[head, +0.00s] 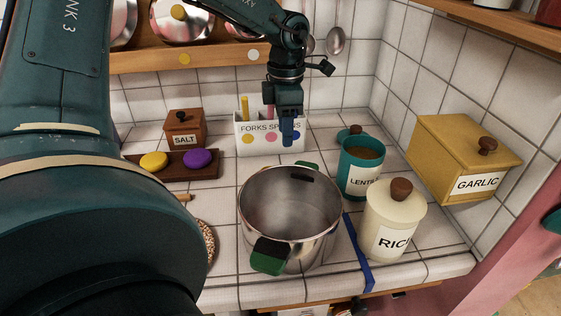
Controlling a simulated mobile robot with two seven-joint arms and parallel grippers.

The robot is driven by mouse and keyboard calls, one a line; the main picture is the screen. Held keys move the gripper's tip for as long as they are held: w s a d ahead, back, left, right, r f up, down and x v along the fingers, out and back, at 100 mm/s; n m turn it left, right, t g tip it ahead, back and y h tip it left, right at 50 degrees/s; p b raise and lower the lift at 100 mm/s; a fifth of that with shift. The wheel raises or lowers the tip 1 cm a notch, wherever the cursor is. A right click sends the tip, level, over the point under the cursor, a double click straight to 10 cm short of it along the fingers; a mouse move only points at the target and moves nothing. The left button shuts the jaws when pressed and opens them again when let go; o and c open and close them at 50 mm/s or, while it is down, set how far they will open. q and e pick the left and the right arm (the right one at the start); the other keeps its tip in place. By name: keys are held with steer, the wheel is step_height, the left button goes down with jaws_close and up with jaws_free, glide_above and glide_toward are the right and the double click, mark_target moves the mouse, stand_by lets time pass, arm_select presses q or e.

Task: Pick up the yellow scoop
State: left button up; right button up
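No whole yellow scoop shows in the head view. A yellow handle (245,108) stands upright in the white holder (256,144) marked for forks and spoons; whether it belongs to a scoop I cannot tell. A pink handle stands beside it, partly covered by my gripper. My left gripper (284,128) points down in front of the holder's right part, to the right of the yellow handle and apart from it. Its fingers are seen edge-on, so their opening is unclear. My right gripper is not in view.
A steel pot (290,215) with green handles stands in front of the holder. A teal lentils jar (360,170), a cream rice jar (392,222) and a yellow garlic box (455,150) stand right. A wooden salt box (185,130) is left. A shelf runs above.

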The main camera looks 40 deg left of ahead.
arm_select(q)
step_height(320, 180, down, 10)
steer(key=shift+f, duration=0.1)
stand_by(0.4)
steer(key=shift+c, duration=0.4)
jaws_close()
